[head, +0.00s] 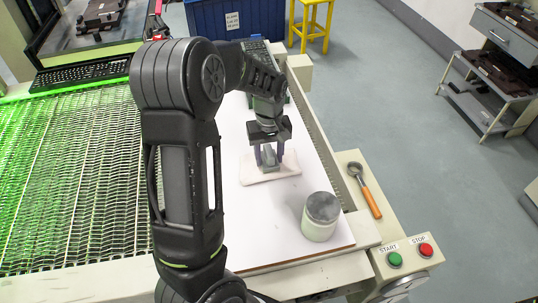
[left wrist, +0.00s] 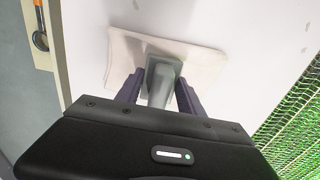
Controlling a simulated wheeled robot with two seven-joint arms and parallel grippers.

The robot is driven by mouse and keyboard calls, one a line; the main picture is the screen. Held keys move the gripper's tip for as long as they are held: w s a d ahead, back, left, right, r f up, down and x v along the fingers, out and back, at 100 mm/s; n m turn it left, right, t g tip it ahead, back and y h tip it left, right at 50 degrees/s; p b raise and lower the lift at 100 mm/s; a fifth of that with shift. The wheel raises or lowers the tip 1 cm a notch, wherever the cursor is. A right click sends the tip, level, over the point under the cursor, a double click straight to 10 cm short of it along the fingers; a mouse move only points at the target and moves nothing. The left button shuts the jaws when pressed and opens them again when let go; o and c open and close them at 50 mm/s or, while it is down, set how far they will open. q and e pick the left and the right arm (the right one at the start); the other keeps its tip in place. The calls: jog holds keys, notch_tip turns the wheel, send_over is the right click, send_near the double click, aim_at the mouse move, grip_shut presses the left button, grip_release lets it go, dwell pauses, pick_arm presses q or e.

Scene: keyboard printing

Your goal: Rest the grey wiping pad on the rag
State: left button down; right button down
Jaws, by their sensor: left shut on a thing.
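The rag (head: 284,170) is a pale cream folded cloth lying flat on the white board; it also shows in the left wrist view (left wrist: 205,65). The grey wiping pad (head: 269,158) is at the rag's middle, between the fingers of my left gripper (head: 269,160). In the left wrist view the pad's grey handle (left wrist: 162,85) runs between the two dark purple fingers of my left gripper (left wrist: 158,90). The gripper is shut on it. The pad appears at the rag's surface, but I cannot tell whether its full weight rests there. My right gripper is not in view.
A white jar with a grey lid (head: 321,215) stands on the white board (head: 250,215) near the front right. An orange-handled tool (head: 369,192) lies on the side ledge beside green (head: 395,259) and red (head: 425,250) buttons. A green-lit mesh conveyor (head: 70,180) lies left.

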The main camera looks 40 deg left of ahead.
pick_arm(q)
jog(key=c, duration=0.7)
grip_release()
jog(key=shift+o, duration=0.2)
jog(key=shift+r+p, duration=2.8)
jog(key=shift+r, duration=0.75)
